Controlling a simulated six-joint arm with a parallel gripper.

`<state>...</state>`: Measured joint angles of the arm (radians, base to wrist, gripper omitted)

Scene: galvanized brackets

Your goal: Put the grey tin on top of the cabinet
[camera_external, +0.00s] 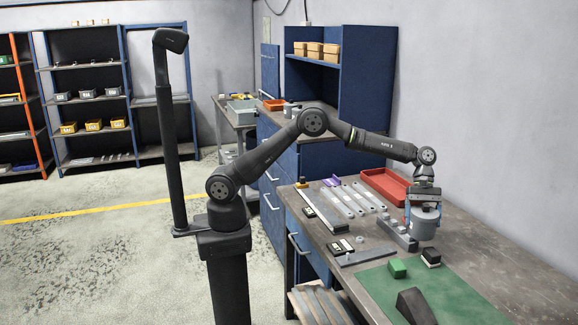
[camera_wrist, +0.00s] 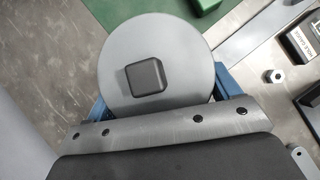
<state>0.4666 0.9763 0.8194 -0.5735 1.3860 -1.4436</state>
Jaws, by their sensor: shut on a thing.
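The grey tin (camera_external: 425,223) is a round can over the right part of the workbench. In the wrist view its flat round lid (camera_wrist: 122,58) with a dark square knob (camera_wrist: 146,77) faces the camera. My gripper (camera_external: 423,205) is shut on the tin from above, with blue fingers on both sides of it; they also show in the wrist view (camera_wrist: 162,92). The tin looks upright. I cannot tell whether its base touches the bench. The blue cabinet (camera_external: 325,163) with drawers stands behind the bench, with a raised blue shelf unit on it.
A red tray (camera_external: 384,184) and a grey stepped block (camera_external: 397,235) lie near the tin. Flat metal strips (camera_external: 345,200) cover the bench's left part.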

